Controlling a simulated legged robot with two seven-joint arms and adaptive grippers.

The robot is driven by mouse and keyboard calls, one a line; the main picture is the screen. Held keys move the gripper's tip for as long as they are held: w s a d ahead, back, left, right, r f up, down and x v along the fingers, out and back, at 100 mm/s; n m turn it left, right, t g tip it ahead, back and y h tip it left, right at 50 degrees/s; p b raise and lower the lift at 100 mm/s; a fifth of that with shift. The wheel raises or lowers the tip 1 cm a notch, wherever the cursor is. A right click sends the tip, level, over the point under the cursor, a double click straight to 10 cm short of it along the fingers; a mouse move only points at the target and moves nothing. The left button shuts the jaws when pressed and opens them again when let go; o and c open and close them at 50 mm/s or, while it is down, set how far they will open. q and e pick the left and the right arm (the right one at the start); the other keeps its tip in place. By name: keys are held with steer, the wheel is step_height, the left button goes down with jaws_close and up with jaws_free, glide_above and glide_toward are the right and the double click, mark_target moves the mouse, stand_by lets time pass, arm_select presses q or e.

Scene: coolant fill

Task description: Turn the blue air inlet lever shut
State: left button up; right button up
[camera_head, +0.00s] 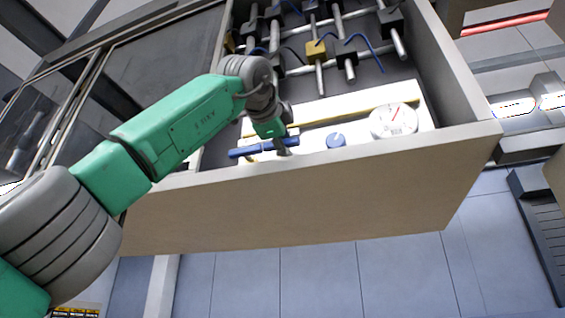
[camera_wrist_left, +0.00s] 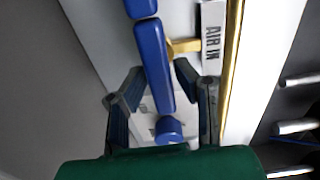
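The blue air inlet lever (camera_head: 246,151) lies along the near edge of the white panel in the head view, running left to right. In the left wrist view the lever (camera_wrist_left: 155,65) runs down the picture beside a brass stem and a white "AIR IN" label (camera_wrist_left: 212,38). My left gripper (camera_head: 281,148) is at the lever's right end. In the left wrist view the fingers of my left gripper (camera_wrist_left: 157,95) stand apart, one on each side of the lever, with gaps showing. A blue knob (camera_head: 336,140) sits right of the lever. My right gripper is not in view.
A round white gauge (camera_head: 394,121) with a red needle is at the panel's right. A brass pipe (camera_head: 360,108) runs behind. The box's beige front wall (camera_head: 310,205) stands close to the gripper. Black fittings and rods (camera_head: 320,50) fill the back.

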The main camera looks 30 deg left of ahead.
arm_select(q)
steer(key=shift+w+d+f, duration=0.1)
steer(key=v, duration=1.3)
steer(key=shift+r, duration=0.25)
steer(key=shift+w, duration=0.1)
